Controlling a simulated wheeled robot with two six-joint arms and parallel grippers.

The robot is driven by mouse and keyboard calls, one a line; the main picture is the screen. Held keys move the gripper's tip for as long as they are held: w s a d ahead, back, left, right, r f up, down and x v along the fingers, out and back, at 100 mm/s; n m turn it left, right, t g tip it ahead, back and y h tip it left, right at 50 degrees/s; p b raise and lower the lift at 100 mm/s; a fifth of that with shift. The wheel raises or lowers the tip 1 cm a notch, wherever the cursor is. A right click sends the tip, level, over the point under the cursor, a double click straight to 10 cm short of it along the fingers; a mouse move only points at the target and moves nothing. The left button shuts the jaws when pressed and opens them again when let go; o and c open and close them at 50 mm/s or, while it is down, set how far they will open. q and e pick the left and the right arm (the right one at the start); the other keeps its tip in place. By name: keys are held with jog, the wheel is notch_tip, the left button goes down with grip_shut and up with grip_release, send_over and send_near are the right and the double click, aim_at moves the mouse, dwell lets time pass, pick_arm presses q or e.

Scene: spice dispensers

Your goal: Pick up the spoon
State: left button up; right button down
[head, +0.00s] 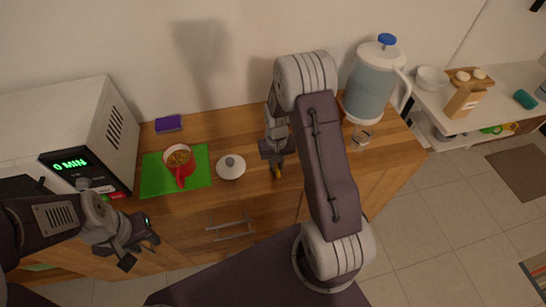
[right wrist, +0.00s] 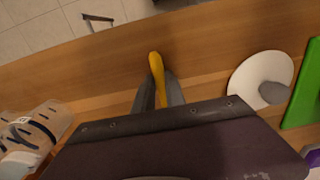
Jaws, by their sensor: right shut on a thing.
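A yellow spoon (right wrist: 156,68) is between the fingers of my right gripper (right wrist: 160,95) in the right wrist view, its rounded yellow end sticking out past the fingertips. The rest of the spoon is hidden by the gripper. In the head view my right gripper (head: 276,158) points down over the wooden counter, and a small bit of the yellow spoon (head: 277,173) shows at its tips. I cannot tell whether the spoon touches the counter. My left gripper (head: 140,250) is open and empty, low at the left in front of the counter.
A red pot of food (head: 180,164) stands on a green mat (head: 152,181). A white lid (head: 231,168) lies between the mat and my right gripper. A microwave (head: 112,128), purple sponge (head: 168,124), water dispenser (head: 370,85) and clear glass (head: 361,137) stand around the wooden counter (head: 250,195).

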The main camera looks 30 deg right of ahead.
notch_tip(320, 180, up, 4)
jog(key=shift+s+d+r, duration=0.1)
jog(key=shift+s+r, duration=0.05)
jog(key=shift+r, duration=0.1)
jog(key=s+d+r, duration=0.3)
jog(key=s+r, duration=0.3)
jog(key=s, duration=0.5)
jog(key=shift+r, duration=0.25)
